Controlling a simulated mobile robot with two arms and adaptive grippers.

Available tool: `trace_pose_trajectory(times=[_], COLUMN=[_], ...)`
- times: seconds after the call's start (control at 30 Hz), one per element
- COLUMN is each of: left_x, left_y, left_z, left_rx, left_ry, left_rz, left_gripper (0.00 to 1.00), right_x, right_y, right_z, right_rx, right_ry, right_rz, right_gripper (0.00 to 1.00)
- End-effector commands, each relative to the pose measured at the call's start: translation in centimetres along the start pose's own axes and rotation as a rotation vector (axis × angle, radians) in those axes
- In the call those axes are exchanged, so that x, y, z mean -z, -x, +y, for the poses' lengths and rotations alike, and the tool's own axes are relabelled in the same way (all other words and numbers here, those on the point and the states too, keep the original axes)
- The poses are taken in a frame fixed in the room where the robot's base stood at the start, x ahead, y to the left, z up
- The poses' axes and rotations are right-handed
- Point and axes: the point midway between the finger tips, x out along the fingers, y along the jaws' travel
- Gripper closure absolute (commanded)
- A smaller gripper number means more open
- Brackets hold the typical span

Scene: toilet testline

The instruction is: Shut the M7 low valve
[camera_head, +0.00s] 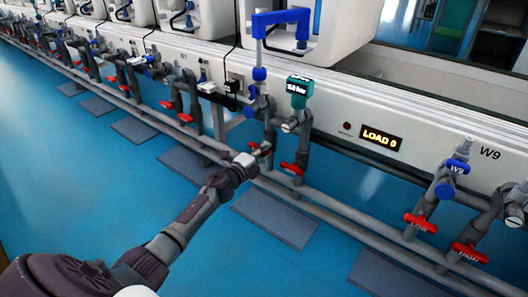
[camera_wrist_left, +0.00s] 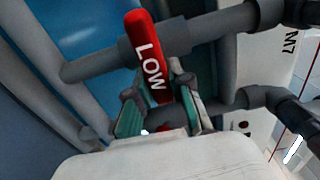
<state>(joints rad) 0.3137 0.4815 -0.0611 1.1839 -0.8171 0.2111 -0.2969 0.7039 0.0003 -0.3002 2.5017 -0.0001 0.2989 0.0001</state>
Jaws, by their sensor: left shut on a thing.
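The M7 low valve has a red handle marked LOW (camera_wrist_left: 150,62), seen large in the left wrist view. The label M7 (camera_wrist_left: 291,43) shows at the upper right there. My left gripper (camera_wrist_left: 158,95) is shut on the near end of this handle, one finger on each side. In the wrist view the handle's far end crosses a grey pipe (camera_wrist_left: 95,65) at a steep angle. In the head view my left gripper (camera_head: 262,151) is at the pipes near the middle, and it hides most of the handle. My right gripper is in neither view.
Another red handle (camera_head: 292,168) is close to the right of my gripper. A teal device (camera_head: 299,90) and a blue-framed part (camera_head: 281,20) stand above. A lit LOAD 0 display (camera_head: 381,138) is on the white bench. Long grey pipes run low along it. The blue floor in front is open.

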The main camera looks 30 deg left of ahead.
Motion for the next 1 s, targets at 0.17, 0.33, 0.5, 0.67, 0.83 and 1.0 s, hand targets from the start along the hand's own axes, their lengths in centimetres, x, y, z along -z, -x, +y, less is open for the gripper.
trace_pose_trajectory(times=[0.17,0.33,0.5,0.67,0.83,1.0], left_x=[0.1,0.1,0.0,0.0,0.0,0.0], left_y=[0.1,0.1,0.0,0.1,1.6,5.0], left_z=[0.2,0.2,0.1,0.1,0.2,0.3], left_rx=[-0.003,-0.003,-0.002,-0.001,-0.004,-0.005], left_ry=[-0.004,-0.003,-0.001,-0.001,-0.003,-0.004], left_rz=[0.002,0.002,0.001,0.001,0.001,0.002], left_gripper=[1.00,0.60,0.54,0.54,0.54,0.54], right_x=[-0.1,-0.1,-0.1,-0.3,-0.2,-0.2], right_y=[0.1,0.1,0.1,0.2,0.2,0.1], right_z=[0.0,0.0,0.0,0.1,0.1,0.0], right_rx=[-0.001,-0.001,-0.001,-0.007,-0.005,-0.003], right_ry=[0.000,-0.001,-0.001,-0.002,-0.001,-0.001], right_rz=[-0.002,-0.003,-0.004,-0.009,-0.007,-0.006], right_gripper=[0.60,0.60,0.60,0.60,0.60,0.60])
